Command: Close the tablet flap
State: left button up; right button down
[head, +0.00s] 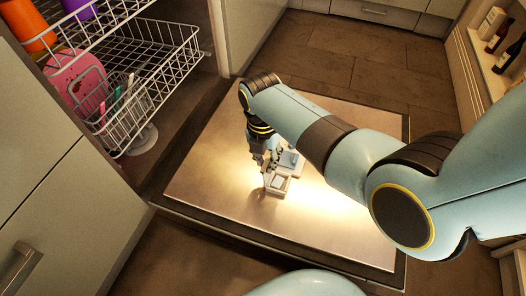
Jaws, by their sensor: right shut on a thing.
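The tablet dispenser (277,188) is a small pale box on the inner face of the lowered dishwasher door. A grey-blue piece that looks like the tablet flap (290,160) stands out at its far right side, away from the pale compartment. My right gripper (266,161) comes down from above at the dispenser's far left edge and is shut on what appears to be the flap. The dark fingers are small, and the exact contact is hard to make out. My left gripper is not in view.
The dishwasher door (205,185) lies flat, with bare metal around the dispenser. A wire rack (165,75) holding a pink board (77,82) and utensils stands at upper left. A cabinet front (60,190) borders the door at left. Bottles (493,22) stand at upper right.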

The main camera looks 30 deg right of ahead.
jog(key=t+y+p, duration=0.1)
jog(key=s+d+t+y+p, duration=0.1)
jog(key=p, duration=0.1)
jog(key=shift+s+d+r, duration=0.1)
jog(key=shift+s+d, duration=0.15)
jog(key=shift+s, duration=0.05)
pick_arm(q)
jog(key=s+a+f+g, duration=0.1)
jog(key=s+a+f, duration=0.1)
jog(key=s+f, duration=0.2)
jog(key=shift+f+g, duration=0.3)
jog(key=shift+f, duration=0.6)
pick_arm(e)
jog(key=shift+s+d+t+y, duration=0.25)
jog(key=shift+t+y, duration=0.25)
jog(key=shift+t, duration=0.2)
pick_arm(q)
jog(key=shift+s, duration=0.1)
pick_arm(e)
jog(key=c, duration=1.4)
grip_release()
jog(key=shift+f, duration=0.2)
jog(key=shift+o, duration=0.2)
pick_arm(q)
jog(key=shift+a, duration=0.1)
pick_arm(e)
jog(key=v, duration=1.2)
jog(key=shift+s, duration=0.1)
